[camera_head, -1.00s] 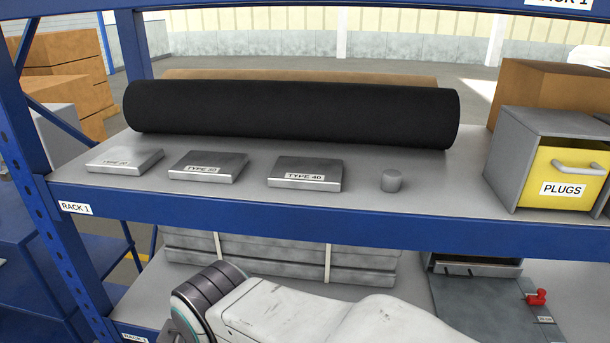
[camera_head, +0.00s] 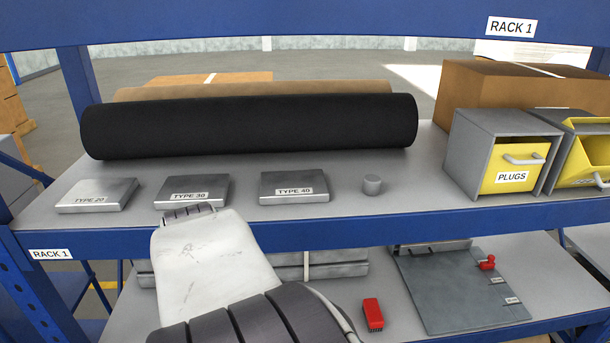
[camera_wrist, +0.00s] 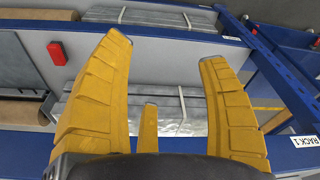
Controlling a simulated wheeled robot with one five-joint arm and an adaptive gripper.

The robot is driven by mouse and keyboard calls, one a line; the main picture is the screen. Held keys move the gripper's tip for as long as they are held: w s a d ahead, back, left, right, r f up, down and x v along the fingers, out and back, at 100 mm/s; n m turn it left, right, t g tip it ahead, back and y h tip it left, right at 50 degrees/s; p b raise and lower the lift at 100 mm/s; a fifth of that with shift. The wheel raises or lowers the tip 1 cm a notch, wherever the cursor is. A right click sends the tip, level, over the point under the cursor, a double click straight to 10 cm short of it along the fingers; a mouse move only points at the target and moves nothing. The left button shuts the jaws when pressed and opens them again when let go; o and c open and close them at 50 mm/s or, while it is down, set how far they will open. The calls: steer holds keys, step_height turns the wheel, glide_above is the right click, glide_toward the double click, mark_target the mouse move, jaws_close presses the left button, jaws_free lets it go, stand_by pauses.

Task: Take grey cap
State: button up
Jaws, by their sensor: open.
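The grey cap (camera_head: 372,185) is a small upright cylinder on the upper shelf in the head view. It stands to the right of the plate marked TYPE 40 (camera_head: 294,187), apart from it. I do not see the cap in the wrist view. My gripper (camera_wrist: 165,48) shows there with yellow fingers spread wide and nothing between them. Behind the fingers are grey bundled lengths (camera_wrist: 180,108) and blue rack beams. In the head view my white arm rises in front of the shelf, left of the cap, and the gripper itself does not show.
A black roll (camera_head: 250,127) lies behind the plates. Grey bins with yellow fronts, one marked PLUGS (camera_head: 511,178), stand right of the cap. The blue shelf edge (camera_head: 400,222) runs in front. On the lower shelf are a red block (camera_head: 373,313) and a grey panel (camera_head: 455,290).

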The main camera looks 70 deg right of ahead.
steer(key=s+d+r+m+p, duration=0.2)
steer(key=s+d+r+m, duration=0.1)
steer(key=d, duration=0.6)
steer(key=s+d+r+m+g+h+p, duration=0.1)
steer(key=s+d+r+m+p, duration=0.2)
steer(key=s+d+r, duration=0.3)
steer(key=s+d+r+m+h+p, duration=0.1)
steer(key=s+d+r+m+p, duration=0.2)
steer(key=s+d, duration=0.5)
steer(key=shift+s+d+r+m+g, duration=0.25)
steer(key=shift+d+r+m, duration=0.45)
steer(key=shift+d, duration=1.75)
steer(key=shift+r, duration=0.15)
